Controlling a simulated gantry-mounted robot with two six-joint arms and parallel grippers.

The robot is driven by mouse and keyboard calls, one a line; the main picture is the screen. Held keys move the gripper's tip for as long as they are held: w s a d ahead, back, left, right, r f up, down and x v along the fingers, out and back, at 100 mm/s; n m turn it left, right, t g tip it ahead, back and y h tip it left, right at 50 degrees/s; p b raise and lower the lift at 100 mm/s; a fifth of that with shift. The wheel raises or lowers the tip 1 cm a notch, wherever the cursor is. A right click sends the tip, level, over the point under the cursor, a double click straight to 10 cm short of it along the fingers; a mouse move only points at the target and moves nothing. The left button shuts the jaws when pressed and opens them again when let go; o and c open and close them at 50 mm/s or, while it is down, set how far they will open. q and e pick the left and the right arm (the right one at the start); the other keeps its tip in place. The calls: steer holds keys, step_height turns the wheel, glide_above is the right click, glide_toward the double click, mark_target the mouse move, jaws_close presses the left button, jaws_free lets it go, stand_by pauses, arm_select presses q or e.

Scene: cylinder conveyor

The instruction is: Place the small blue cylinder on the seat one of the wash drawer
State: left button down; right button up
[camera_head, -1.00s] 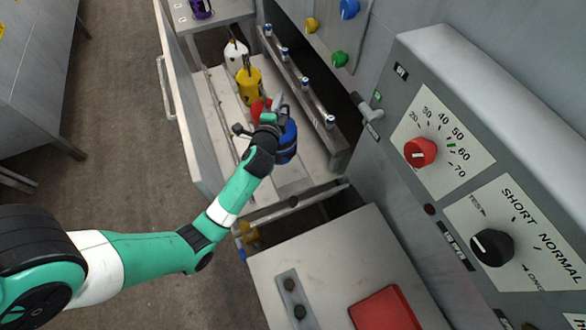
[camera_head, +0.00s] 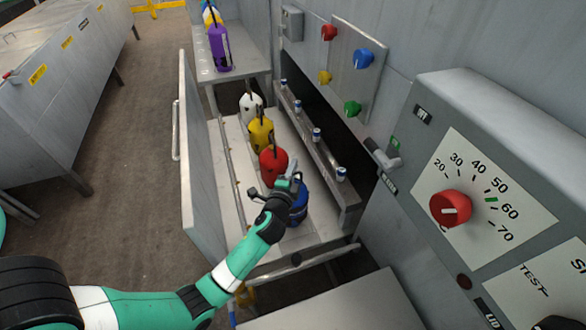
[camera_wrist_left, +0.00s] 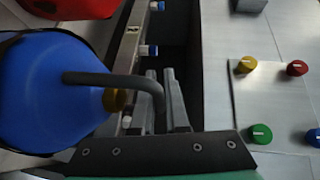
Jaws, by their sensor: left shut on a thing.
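The small blue cylinder (camera_head: 299,211) is in the open wash drawer (camera_head: 307,235), at its near end, partly hidden by my left gripper (camera_head: 290,186). It also shows large at the left of the left wrist view (camera_wrist_left: 45,90), with a grey bent hook on its brass neck. My left gripper (camera_wrist_left: 172,102) is shut on the hook of the blue cylinder. I cannot tell whether the cylinder's base touches the drawer floor. A red cylinder (camera_head: 273,165), a yellow one (camera_head: 261,136) and a white one (camera_head: 250,108) stand in a row behind it. My right gripper is out of view.
A rail with several blue-capped pegs (camera_head: 316,140) runs along the drawer's right side. A raised door panel (camera_head: 197,165) stands at its left. A purple cylinder (camera_head: 219,49) stands on a shelf behind. A control box with a red knob (camera_head: 450,208) is at right.

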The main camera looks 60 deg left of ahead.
arm_select(q)
steer(key=shift+f+b, duration=1.05)
steer(key=shift+f, duration=0.55)
steer(key=shift+w+f, duration=0.1)
steer(key=shift+f, duration=0.1)
steer(key=c, duration=0.9)
jaws_free()
steer(key=shift+f, duration=0.1)
steer(key=shift+s+d+r, duration=0.25)
steer(key=p+v, duration=0.2)
steer(key=v, duration=0.9)
steer(key=shift+s+d, duration=0.1)
steer(key=shift+d, duration=0.05)
